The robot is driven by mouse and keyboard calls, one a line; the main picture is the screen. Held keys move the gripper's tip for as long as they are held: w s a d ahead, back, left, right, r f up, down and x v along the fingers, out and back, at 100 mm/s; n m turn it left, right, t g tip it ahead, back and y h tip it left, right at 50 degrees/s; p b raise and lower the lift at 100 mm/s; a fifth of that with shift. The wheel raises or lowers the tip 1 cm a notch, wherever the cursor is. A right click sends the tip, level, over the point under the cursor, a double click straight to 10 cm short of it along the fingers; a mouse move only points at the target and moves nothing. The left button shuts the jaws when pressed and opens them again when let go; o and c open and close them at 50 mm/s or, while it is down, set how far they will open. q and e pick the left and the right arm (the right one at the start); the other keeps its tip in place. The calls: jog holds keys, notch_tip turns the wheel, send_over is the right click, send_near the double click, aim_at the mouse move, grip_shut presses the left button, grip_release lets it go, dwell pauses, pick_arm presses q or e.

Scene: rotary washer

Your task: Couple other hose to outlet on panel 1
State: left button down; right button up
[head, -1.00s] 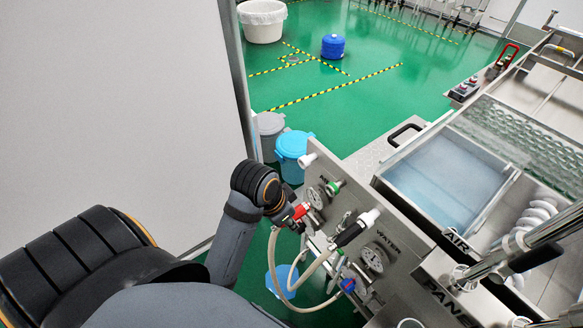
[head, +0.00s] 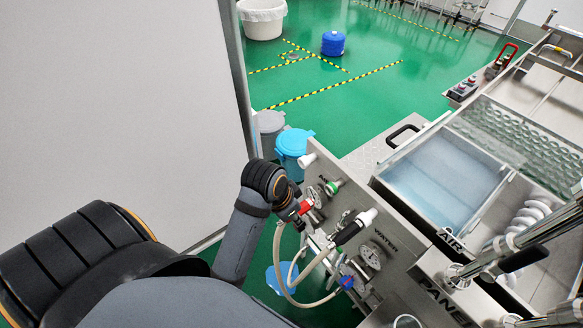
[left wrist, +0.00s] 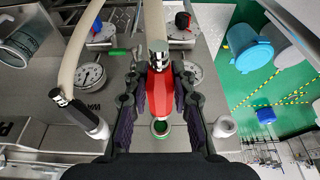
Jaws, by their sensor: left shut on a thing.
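My left gripper (head: 292,210) is shut on the red coupling (head: 306,206) of a beige hose (head: 278,255). In the left wrist view the red coupling (left wrist: 163,95) sits between both fingers (left wrist: 163,88), its hose running up. A green-ringed outlet (left wrist: 160,128) on the panel lies just beyond the coupling's end, with a gap visible; it shows in the head view as a green fitting (head: 333,187). A second hose has a black fitting (head: 348,233) that meets a white port (head: 368,217) on the panel. My right gripper is not in view.
Gauges (head: 371,256) and a blue knob (head: 346,283) sit close to the hoses. A white stub (left wrist: 224,126) stands right of the outlet in the left wrist view. Blue (head: 294,143) and grey (head: 270,123) bins stand behind the panel. A white wall (head: 115,110) is at left.

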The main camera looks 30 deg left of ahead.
aim_at(306, 204)
pick_arm(q)
jog(key=shift+w+d+r+p, duration=0.1)
jog(key=shift+w+d+p, duration=0.2)
jog(key=shift+w, duration=0.25)
jog(key=shift+w+d+f+p, duration=0.1)
jog(key=shift+w+d+p, duration=0.1)
jog(key=shift+w+p, duration=0.3)
jog(key=shift+w+d+r+p, duration=0.1)
jog(key=shift+w+d+p, duration=0.15)
jog(key=shift+w, duration=0.35)
jog(key=shift+w+d, duration=0.2)
jog(key=shift+w, duration=0.2)
